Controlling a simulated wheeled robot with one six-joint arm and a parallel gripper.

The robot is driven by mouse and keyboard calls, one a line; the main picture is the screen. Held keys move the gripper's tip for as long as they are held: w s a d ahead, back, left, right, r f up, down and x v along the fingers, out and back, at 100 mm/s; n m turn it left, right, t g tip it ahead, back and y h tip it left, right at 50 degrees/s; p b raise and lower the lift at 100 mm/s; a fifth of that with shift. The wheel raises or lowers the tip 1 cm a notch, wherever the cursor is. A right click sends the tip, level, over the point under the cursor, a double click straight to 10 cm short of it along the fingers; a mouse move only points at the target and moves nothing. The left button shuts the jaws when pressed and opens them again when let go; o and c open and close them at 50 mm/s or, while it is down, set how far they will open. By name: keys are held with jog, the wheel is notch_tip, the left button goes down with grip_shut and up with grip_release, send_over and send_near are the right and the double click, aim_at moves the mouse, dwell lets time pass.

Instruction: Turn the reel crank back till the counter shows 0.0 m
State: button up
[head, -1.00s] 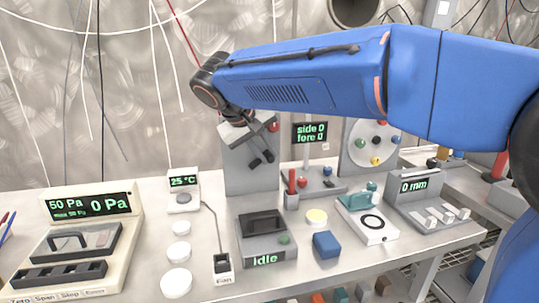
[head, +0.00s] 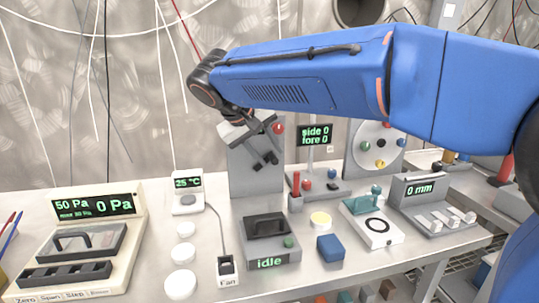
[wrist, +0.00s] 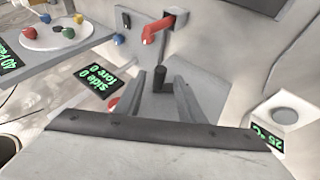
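My gripper (head: 264,159) hangs in front of an upright grey panel (head: 250,184) at the back of the bench. In the wrist view its two grey fingers (wrist: 161,92) are apart, with a dark upright peg (wrist: 160,78) between them. The peg looks like a crank handle, but I cannot tell for sure. Small gaps seem to show on both sides of it, so it does not look gripped. The rest of the crank and the reel are hidden by my gripper. No counter reading in metres can be seen in either view.
A red lever (head: 296,184) stands on a small base close to the panel; it also shows in the wrist view (wrist: 158,30). A "side 0 fore 0" display (head: 315,135) and a disc with coloured knobs (head: 390,133) are to the right. A 25 °C box (head: 187,202) is left.

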jog(key=v, duration=1.6)
